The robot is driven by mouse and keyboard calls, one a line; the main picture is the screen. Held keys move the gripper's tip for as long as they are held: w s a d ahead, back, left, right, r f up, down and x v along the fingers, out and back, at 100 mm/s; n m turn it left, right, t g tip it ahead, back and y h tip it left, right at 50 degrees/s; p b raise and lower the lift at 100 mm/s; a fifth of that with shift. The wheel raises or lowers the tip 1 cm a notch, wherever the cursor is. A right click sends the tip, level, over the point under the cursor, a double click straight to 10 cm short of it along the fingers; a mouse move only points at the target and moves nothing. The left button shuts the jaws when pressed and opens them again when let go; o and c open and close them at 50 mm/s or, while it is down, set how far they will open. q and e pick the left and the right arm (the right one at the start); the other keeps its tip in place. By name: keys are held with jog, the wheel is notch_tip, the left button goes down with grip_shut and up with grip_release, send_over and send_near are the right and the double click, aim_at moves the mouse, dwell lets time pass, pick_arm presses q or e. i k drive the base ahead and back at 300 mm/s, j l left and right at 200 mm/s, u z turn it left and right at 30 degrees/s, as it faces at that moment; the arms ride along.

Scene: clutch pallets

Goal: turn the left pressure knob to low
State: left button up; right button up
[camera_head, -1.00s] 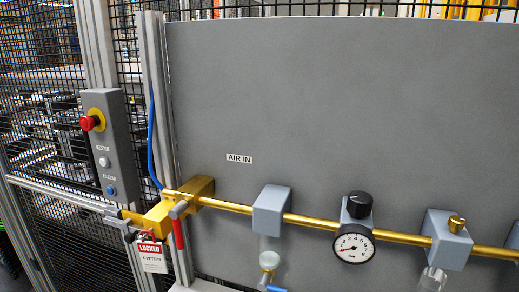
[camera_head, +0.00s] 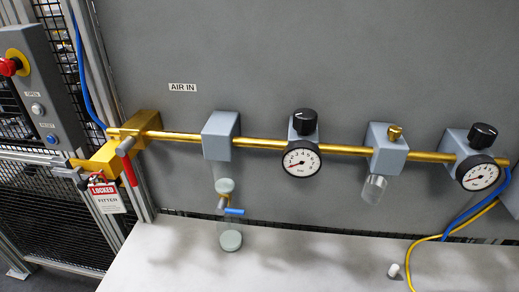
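The left pressure knob (camera_head: 304,121) is a black ribbed cap on top of a grey-blue regulator block on the brass air line. Its round white gauge (camera_head: 301,159) hangs just below, with a red needle toward the lower left of the dial. A second black knob (camera_head: 483,135) with its own gauge (camera_head: 478,173) is farther right on the same line. Neither of my grippers shows in this view. No low mark can be read on the left knob.
A brass pipe (camera_head: 263,144) crosses the grey panel (camera_head: 330,60). A locked yellow valve (camera_head: 138,124) with a red tag (camera_head: 107,196) is at left. A pale bench (camera_head: 290,265) lies below, with a white peg (camera_head: 394,270). Blue and yellow hoses (camera_head: 456,228) hang at right.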

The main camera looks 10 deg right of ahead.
aim_at(304, 119)
jog(key=z, duration=1.6)
jog(key=k+l, duration=0.3)
jog(key=k, duration=0.25)
jog(key=k+l, duration=0.35)
jog(key=k, duration=0.2)
